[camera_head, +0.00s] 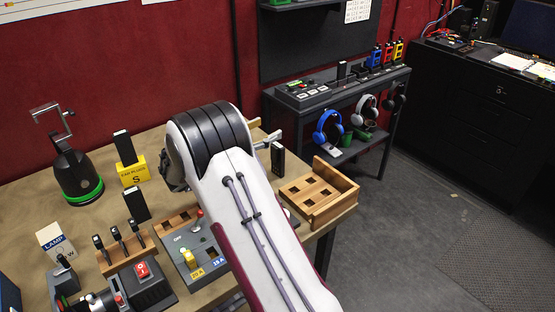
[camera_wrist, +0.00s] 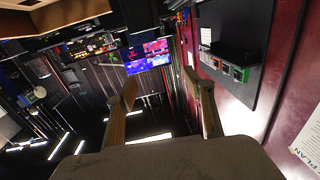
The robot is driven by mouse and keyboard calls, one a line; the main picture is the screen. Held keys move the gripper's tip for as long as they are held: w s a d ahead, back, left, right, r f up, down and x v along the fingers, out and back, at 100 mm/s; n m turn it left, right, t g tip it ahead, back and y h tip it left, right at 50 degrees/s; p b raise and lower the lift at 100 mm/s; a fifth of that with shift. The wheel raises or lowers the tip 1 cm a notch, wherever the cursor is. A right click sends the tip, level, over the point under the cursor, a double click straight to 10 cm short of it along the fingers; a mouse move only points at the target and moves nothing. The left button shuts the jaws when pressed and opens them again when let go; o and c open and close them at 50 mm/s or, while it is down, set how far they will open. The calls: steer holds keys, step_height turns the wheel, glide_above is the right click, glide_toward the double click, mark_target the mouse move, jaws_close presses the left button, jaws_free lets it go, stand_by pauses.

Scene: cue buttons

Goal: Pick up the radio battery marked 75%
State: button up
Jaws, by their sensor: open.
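My gripper (camera_head: 270,131) shows past the arm's dark wrist, with its jaws apart and pointing right. In the wrist view it (camera_wrist: 158,85) is open with nothing between its fingers. A black upright block (camera_head: 277,158), possibly a battery, stands just below it in the picture. Similar black blocks are at the left, one on the yellow box (camera_head: 125,148) and one on the table (camera_head: 136,205). Another dark block (camera_head: 342,70) stands on the rear bench. No 75% mark is readable on any of them, so I cannot tell which is marked.
A wooden tray with square holes (camera_head: 345,194) sits at the table's right edge. My arm hides the table's middle.

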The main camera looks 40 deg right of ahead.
mark_target(273, 148)
steer(key=shift+s+f+g, duration=0.25)
steer(key=shift+s+g, duration=0.05)
steer(key=shift+f, duration=2.9)
steer(key=shift+f, duration=0.5)
steer(key=shift+d+f, duration=0.1)
steer(key=shift+d, duration=0.25)
steer(key=shift+w+d, duration=0.2)
steer(key=shift+d, duration=2.05)
jaws_close()
